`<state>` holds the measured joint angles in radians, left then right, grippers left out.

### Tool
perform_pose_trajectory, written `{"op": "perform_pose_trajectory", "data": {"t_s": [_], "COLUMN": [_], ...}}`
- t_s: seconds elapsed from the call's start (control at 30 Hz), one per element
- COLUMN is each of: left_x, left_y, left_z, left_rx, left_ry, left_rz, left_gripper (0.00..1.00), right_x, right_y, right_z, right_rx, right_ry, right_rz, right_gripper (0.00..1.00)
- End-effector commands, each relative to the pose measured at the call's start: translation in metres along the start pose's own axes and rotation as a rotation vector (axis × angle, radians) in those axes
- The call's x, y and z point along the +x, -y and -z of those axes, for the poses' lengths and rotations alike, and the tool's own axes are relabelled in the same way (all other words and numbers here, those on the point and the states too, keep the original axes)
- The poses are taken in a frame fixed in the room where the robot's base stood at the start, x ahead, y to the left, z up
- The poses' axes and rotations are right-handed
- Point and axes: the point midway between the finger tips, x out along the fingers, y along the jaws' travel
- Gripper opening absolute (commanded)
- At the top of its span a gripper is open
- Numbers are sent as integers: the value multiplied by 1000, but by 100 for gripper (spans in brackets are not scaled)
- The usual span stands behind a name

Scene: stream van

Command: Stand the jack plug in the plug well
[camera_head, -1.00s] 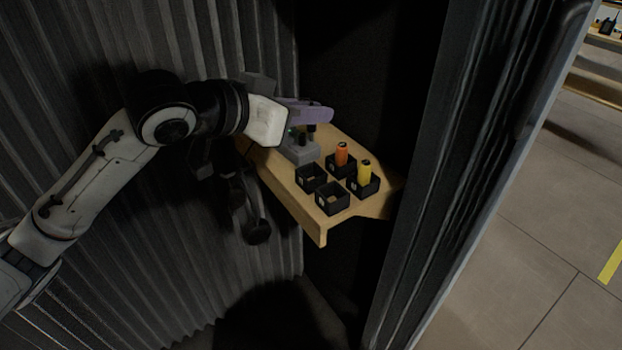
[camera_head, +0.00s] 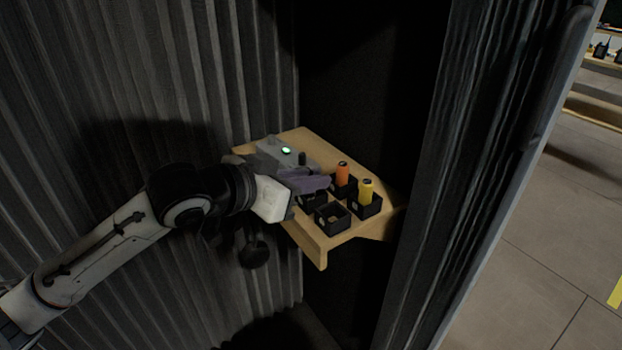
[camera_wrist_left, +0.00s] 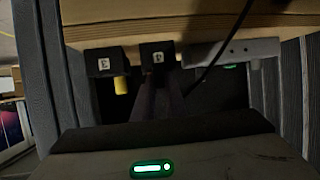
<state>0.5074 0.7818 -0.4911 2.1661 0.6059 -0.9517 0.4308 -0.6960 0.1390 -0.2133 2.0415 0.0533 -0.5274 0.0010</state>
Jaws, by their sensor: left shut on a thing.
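My left gripper (camera_head: 318,183) reaches over the near left of a wooden shelf, low above the black wells. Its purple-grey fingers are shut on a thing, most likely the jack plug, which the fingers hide. In the left wrist view the fingers (camera_wrist_left: 160,100) point at a black well with a white number label (camera_wrist_left: 158,57). An empty front well (camera_head: 332,216) shows in the head view. The well to its left (camera_head: 311,201) is partly covered by the gripper. I cannot tell which well is the plug well. My right gripper is not in view.
An orange cylinder (camera_head: 342,173) and a yellow cylinder (camera_head: 366,189) stand in the back and right wells. A grey device (camera_head: 272,152) with a green light sits at the back left of the shelf (camera_head: 318,146). A ribbed wall is on the left, a dark pillar on the right.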

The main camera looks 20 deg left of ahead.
Motion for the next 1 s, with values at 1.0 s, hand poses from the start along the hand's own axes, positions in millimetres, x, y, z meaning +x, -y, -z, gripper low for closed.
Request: {"op": "perform_pose_trajectory", "data": {"t_s": [1.0], "left_x": [-96], "left_y": [0], "left_z": [-1], "left_rx": [3], "left_ry": [7], "left_rz": [1], "left_gripper": [30], "right_x": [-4], "right_y": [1], "right_z": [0], "right_rx": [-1], "right_ry": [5], "right_rz": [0], "right_gripper": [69]}}
